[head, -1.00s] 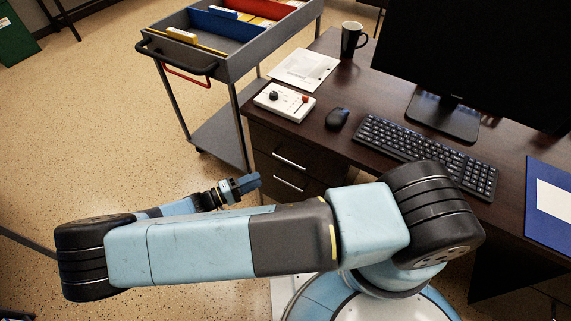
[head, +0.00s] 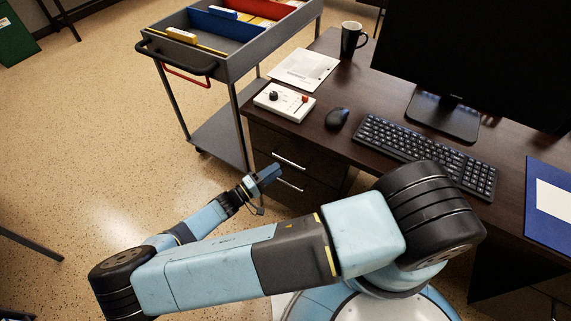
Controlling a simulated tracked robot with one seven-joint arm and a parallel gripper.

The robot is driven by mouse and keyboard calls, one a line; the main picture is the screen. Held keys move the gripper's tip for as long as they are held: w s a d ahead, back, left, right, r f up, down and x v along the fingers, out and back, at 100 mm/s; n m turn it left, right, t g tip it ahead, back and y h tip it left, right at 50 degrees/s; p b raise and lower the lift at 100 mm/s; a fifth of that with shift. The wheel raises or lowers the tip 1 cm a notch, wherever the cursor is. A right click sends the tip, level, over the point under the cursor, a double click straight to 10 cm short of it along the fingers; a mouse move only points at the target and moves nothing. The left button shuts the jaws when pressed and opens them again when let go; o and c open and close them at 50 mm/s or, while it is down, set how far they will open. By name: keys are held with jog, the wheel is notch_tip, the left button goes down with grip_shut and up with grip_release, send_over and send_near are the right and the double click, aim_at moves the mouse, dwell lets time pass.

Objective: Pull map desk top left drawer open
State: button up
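The map desk (head: 398,160) is dark brown and stands at the right in the head view. Its left pedestal has a top left drawer (head: 272,143) with a silver bar handle (head: 289,160). A lower drawer with a similar handle (head: 290,184) sits beneath it. Both drawers look closed. My gripper (head: 268,174) is in front of the pedestal, near the two handles and partly covering the lower drawer's front. I cannot tell whether it touches anything. The fingers are too small and angled to show whether they are open or shut.
A grey cart (head: 229,62) with file trays stands close to the desk's left end. On the desktop are a control box (head: 284,102), papers (head: 303,69), a mug (head: 352,40), a mouse (head: 336,118), a keyboard (head: 425,150) and a monitor (head: 470,60). Open floor (head: 90,150) lies left.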

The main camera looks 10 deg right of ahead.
jog(key=shift+x, duration=2.45)
grip_shut()
jog(key=shift+d, duration=0.15)
